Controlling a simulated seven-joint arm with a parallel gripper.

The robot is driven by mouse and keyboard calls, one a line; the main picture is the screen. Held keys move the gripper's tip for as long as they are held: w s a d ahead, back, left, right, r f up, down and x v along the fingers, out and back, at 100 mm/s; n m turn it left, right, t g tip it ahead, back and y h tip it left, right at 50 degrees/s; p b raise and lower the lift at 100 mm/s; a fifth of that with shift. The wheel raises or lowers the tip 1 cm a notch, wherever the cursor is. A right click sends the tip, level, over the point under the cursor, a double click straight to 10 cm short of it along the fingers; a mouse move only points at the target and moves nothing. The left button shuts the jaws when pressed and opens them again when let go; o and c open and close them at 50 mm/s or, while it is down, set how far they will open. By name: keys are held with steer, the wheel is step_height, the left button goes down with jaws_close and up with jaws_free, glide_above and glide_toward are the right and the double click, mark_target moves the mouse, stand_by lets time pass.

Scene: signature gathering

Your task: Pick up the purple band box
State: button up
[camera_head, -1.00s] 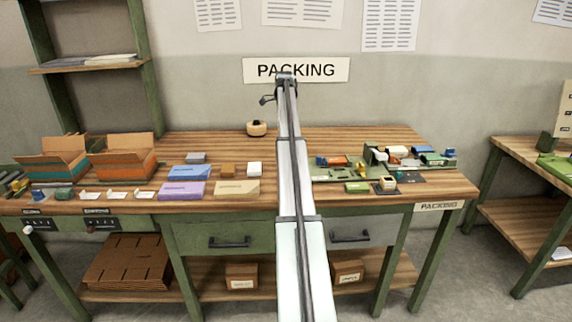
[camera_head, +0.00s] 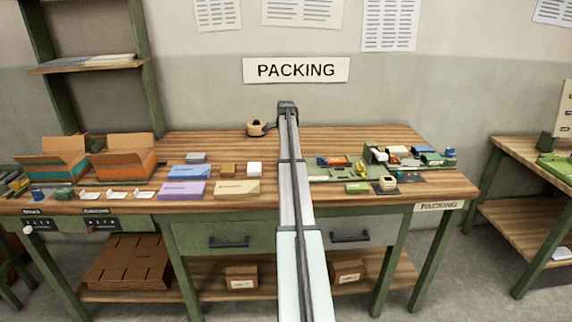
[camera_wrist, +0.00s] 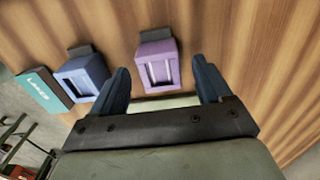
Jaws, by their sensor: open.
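In the wrist view a purple box (camera_wrist: 158,62) with pale stripes in its front recess stands on the wood, with a dark block behind it. My gripper (camera_wrist: 162,84) is open, its two dark fingers on either side of the picture's middle. The purple box shows beyond and between the fingertips, with nothing held. In the head view a flat purple box (camera_head: 181,190) lies at the table's front; I cannot tell if it is the same one. The gripper is hidden behind my arm there.
A similar blue box (camera_wrist: 82,77) stands left of the purple one in the wrist view, beside a teal labelled box (camera_wrist: 42,88). In the head view a blue box (camera_head: 190,172) and a tan box (camera_head: 236,187) lie near the flat purple box. Open cartons (camera_head: 124,160) stand at left.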

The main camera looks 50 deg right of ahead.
step_height(320, 180, down, 2)
steer(key=shift+f, duration=0.1)
steer(key=c, duration=1.1)
